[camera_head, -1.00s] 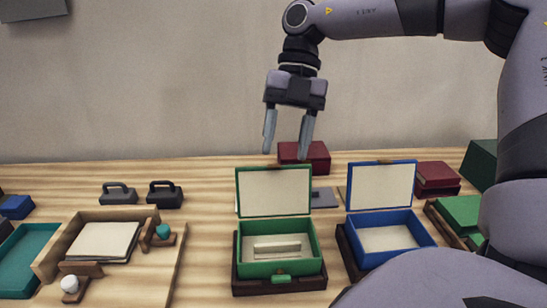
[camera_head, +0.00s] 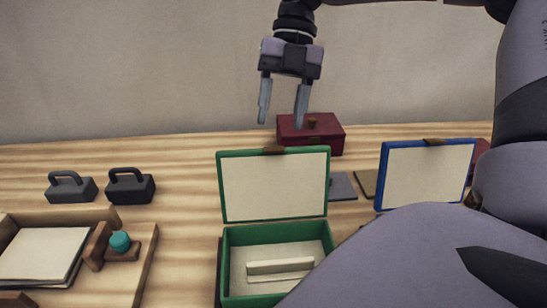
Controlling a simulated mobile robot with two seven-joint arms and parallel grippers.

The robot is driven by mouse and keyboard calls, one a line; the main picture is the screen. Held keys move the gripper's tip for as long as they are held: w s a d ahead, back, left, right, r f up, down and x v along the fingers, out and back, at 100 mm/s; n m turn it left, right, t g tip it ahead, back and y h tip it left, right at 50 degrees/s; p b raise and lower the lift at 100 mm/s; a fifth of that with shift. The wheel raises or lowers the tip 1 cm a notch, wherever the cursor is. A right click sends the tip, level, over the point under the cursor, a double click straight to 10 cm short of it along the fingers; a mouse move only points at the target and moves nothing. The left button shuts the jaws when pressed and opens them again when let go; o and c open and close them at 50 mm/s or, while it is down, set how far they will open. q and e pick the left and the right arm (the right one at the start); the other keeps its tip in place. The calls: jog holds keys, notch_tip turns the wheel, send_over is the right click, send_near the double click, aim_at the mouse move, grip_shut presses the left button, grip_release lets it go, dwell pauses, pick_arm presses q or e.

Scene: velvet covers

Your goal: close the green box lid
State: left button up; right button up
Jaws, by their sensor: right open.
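The green box (camera_head: 229,266) stands open on the table, with a pale interior and a light bar-shaped piece (camera_head: 280,267) inside. Its lid (camera_head: 274,184), a cream panel with a green frame and a brown tab on the top edge, stands upright at the back of the box. My right gripper (camera_head: 282,112) is open and empty, pointing down, and appears above and behind the lid in the picture. My right arm hides the box's lower right part. My left gripper is not in view.
A blue box's lid (camera_head: 428,176) stands up at the right, its box hidden by my arm. A dark red box (camera_head: 311,134) sits behind the green lid. Two dark handled blocks (camera_head: 131,186) and a wooden tray (camera_head: 146,259) are at the left. Bare table lies between them and the green box.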

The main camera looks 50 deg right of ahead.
aim_at(275, 153)
jog(key=x, duration=0.7)
jog(key=shift+f, duration=0.25)
grip_shut()
